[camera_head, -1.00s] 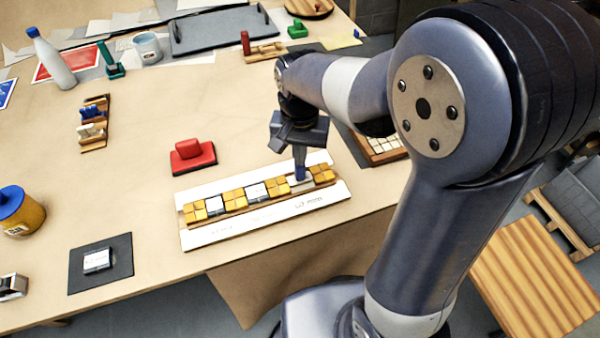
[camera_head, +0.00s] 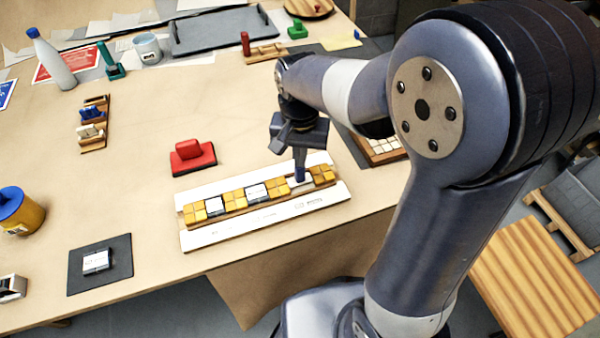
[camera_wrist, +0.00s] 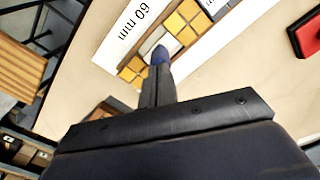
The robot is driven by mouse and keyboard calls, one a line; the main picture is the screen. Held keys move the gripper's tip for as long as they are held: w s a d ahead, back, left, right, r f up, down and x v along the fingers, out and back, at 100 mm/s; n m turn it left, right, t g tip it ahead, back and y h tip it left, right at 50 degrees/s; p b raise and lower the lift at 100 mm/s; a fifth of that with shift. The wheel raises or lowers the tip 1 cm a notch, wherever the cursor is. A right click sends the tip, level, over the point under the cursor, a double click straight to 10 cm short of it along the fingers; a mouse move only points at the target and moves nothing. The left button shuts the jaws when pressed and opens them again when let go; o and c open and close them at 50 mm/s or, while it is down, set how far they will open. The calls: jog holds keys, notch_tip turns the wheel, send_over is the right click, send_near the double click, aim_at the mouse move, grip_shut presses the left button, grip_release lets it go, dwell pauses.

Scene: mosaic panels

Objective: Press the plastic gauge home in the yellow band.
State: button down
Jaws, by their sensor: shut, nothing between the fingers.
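The yellow band (camera_head: 235,200) is a row of yellow tiles with pale pieces between them, set on a long white board (camera_head: 262,221). A pale, greyish piece, seemingly the plastic gauge (camera_head: 303,185), lies in the gap near the band's right end. My gripper (camera_head: 299,178) points down at this piece, with its blue tips together and empty. In the wrist view the tips (camera_wrist: 160,57) cover part of the pale gauge (camera_wrist: 152,41) between yellow tiles. The tips appear to touch it or hover just above; I cannot tell which, nor whether it sits flush.
A red block on a red base (camera_head: 193,157) stands behind the board. A dark mat (camera_head: 119,252) with a small pale piece (camera_head: 96,260) lies at the front left. A yellow jar with a blue lid (camera_head: 20,212) stands farther left. The table between is clear.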

notch_tip(320, 180, up, 8)
jog(key=p, duration=0.6)
jog(key=shift+p, duration=0.4)
jog(key=shift+f, duration=0.1)
